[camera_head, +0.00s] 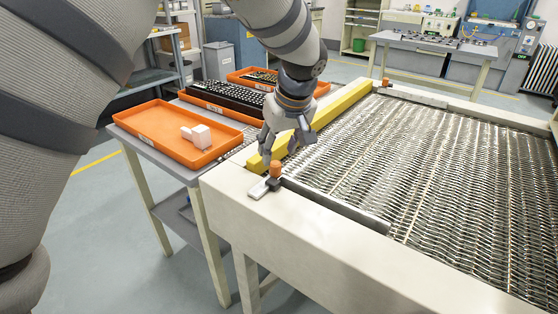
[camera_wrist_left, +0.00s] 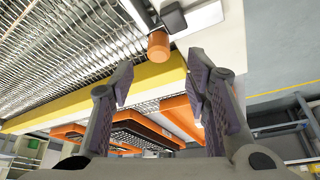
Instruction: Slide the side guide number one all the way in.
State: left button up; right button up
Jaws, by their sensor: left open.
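A long yellow bar (camera_head: 341,104), which looks like a side guide, runs along the left edge of the metal mesh conveyor (camera_head: 420,160). No number is readable on it. An orange knob (camera_head: 275,169) stands on a small metal slide (camera_head: 262,188) at the conveyor's near left corner. My left gripper (camera_head: 284,147) is open and empty, pointing down above and just behind the knob. In the left wrist view the knob (camera_wrist_left: 158,46) shows beyond the fingertips, between them in the picture and apart from both. My right gripper is not in view.
A side table left of the conveyor holds an orange tray (camera_head: 155,127) with a small pale block (camera_head: 197,136). A second orange knob (camera_head: 385,82) stands at the conveyor's far left corner. The mesh is clear.

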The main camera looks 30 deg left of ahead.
aim_at(276, 162)
pick_arm(q)
jog(key=x, duration=0.6)
jog(key=shift+f, duration=0.15)
jog(key=shift+w, duration=0.1)
grip_shut()
